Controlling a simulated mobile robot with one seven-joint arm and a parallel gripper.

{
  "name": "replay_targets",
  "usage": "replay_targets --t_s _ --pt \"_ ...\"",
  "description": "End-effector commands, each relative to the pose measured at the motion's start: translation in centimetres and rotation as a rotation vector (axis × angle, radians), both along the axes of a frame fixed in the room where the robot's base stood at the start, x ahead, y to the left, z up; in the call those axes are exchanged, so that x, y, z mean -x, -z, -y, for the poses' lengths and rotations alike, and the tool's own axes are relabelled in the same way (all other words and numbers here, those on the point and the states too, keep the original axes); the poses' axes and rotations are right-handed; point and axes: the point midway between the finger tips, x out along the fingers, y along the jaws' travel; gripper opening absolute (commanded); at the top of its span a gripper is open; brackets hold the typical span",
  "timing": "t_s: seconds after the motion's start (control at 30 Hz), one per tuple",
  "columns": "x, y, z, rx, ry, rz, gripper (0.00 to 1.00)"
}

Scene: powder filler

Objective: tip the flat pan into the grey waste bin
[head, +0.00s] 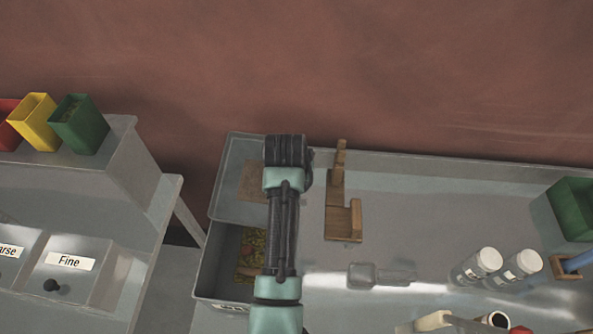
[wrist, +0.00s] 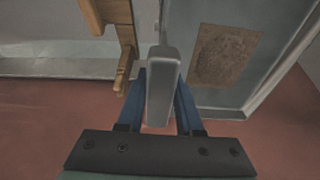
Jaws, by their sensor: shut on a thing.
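The grey waste bin (head: 207,268) stands at the left end of the bench, its front part open over green, yellow and red bits. A grey panel (head: 232,207) with a brown patch covers its back part; the panel also shows in the wrist view (wrist: 203,97). My gripper (wrist: 160,88) points down and is shut on a grey bar-like piece (wrist: 162,85) beside that panel. I cannot tell whether this piece joins the panel. My arm hides it in the head view. A flat, partly see-through grey thing (head: 378,275), possibly the flat pan, lies on the bench.
A wooden stand (head: 343,218) is close to the right of my gripper in the head view. White-capped jars (head: 487,262) and a green box (head: 572,208) are at the right. The bench between stand and jars is mostly clear. A drawer unit (head: 75,270) stands left.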

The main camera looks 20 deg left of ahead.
Motion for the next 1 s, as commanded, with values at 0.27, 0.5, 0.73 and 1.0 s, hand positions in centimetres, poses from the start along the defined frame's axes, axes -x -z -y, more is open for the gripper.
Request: replay_targets --t_s 0.27,0.5,0.73,1.0 --pt "1.5 -1.7 0.2 -0.036 0.0 0.192 0.0" --pt "2.8 -2.1 0.5 -0.063 0.0 0.334 0.0" --pt "3.7 -2.4 0.7 -0.08 0.0 0.428 0.0" --pt "4.7 -2.7 0.8 -0.097 0.0 0.517 0.0"
